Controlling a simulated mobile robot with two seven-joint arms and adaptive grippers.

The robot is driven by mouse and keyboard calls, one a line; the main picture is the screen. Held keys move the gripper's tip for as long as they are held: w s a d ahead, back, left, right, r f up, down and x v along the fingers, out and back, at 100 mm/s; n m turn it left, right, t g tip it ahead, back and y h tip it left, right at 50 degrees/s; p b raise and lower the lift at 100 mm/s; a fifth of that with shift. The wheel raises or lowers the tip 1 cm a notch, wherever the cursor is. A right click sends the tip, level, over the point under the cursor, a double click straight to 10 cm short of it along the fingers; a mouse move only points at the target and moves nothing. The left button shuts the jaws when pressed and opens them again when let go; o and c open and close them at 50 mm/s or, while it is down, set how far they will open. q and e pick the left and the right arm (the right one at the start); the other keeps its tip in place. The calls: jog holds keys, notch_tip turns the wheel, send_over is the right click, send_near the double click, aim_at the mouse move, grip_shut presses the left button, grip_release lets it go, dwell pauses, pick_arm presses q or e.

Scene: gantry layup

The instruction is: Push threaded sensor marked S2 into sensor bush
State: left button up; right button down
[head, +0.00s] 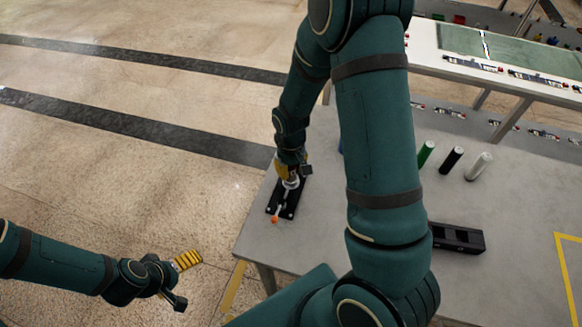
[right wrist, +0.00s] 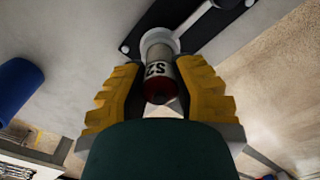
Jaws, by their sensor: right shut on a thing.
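The sensor marked S2 (right wrist: 158,70) is a grey cylinder with a dark red near end, and its label faces the right wrist camera. My right gripper (head: 289,176) is shut on it, with yellow fingers on both sides. The sensor's far end meets a pale ring, the sensor bush (right wrist: 172,36), on a black fixture plate (head: 289,211). How deep the end sits in the ring cannot be told. My left gripper (head: 182,281) is open and empty, off the table over the floor.
The plate lies near the grey table's (head: 390,262) left edge, with an orange tip (head: 274,219) at its front. Green (head: 425,155), black (head: 451,160) and white (head: 478,166) cylinders stand to the right, behind a black block (head: 457,238). A blue cylinder (right wrist: 18,88) is near my right gripper.

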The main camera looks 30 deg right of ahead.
jog(key=c, duration=0.8)
grip_release()
jog(key=shift+f, duration=0.1)
notch_tip(320, 180, up, 12)
jog(key=shift+r, duration=0.1)
